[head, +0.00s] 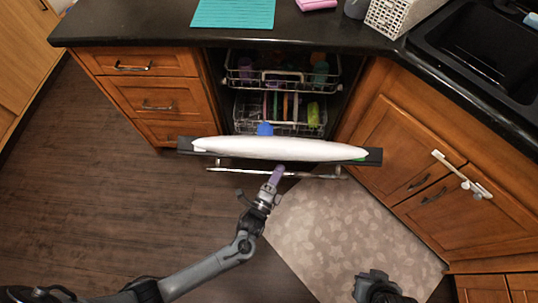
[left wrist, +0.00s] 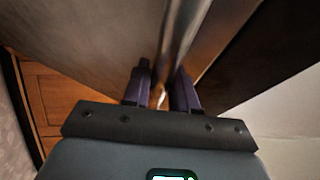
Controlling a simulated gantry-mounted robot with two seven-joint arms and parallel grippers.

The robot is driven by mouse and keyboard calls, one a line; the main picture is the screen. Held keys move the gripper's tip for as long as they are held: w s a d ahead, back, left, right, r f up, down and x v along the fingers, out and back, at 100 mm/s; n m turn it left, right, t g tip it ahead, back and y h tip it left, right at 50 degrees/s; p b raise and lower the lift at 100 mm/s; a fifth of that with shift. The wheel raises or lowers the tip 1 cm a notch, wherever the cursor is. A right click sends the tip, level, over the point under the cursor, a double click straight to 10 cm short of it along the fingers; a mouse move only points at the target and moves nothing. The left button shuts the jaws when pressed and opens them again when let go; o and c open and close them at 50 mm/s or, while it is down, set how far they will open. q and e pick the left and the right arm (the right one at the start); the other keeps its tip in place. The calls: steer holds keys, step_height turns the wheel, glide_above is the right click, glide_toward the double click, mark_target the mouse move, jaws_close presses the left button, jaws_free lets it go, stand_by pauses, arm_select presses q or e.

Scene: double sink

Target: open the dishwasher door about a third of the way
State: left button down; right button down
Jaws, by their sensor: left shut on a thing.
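The dishwasher door (head: 280,148) is tilted partly open, its white inner side and dark top edge showing from above. A long metal handle (head: 222,169) runs along its front. My left gripper (head: 277,176) reaches up from below and is shut on this handle near its middle. In the left wrist view the purple fingers (left wrist: 160,92) stand on either side of the metal handle bar (left wrist: 185,30). My right gripper (head: 380,288) is at the bottom edge, away from the door; its fingertips cannot be made out.
Behind the door, the upper rack (head: 283,72) and lower rack (head: 280,112) hold several dishes. Wooden drawers (head: 150,95) stand left and a cabinet (head: 420,175) with a white latch (head: 462,175) right. A patterned mat (head: 350,225) lies on the clear floor in front.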

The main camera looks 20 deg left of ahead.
arm_select(q)
steer(key=shift+a+f, duration=0.1)
steer(key=shift+f, duration=0.05)
steer(key=c, duration=1.3)
jaws_free()
steer(key=shift+o, duration=1)
steer(key=shift+w, duration=0.1)
steer(key=shift+o, duration=0.5)
steer(key=shift+w+r, duration=0.15)
steer(key=shift+r, duration=0.05)
